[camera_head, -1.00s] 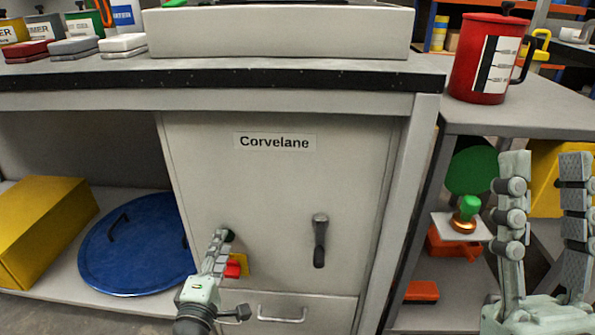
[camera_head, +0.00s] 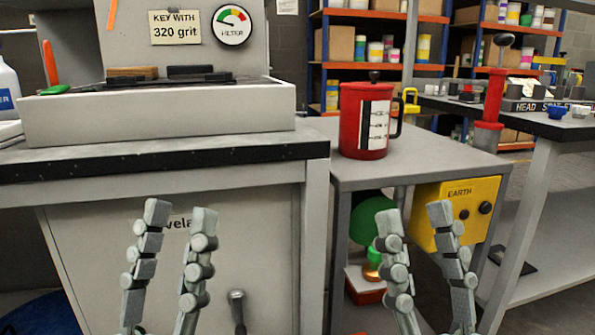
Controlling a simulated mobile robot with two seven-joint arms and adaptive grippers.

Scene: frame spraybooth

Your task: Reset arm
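My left gripper (camera_head: 180,215) is in the lower left of the head view, fingers pointing up and spread apart, with nothing between them. It is in front of the grey cabinet (camera_head: 85,255) and covers part of its label. My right gripper (camera_head: 414,220) is in the lower right, also upright, open and empty. It is in front of the side bench, between the green disc (camera_head: 372,215) and the yellow EARTH box (camera_head: 440,195), and overlaps both in the picture.
A red jug (camera_head: 362,125) stands on the side bench (camera_head: 440,150). A shallow grey tray (camera_head: 160,118) sits on the main worktop. A dark lever handle (camera_head: 237,305) shows on the cabinet. At right, another bench holds a red pump-like tool (camera_head: 490,110). Shelves stand behind.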

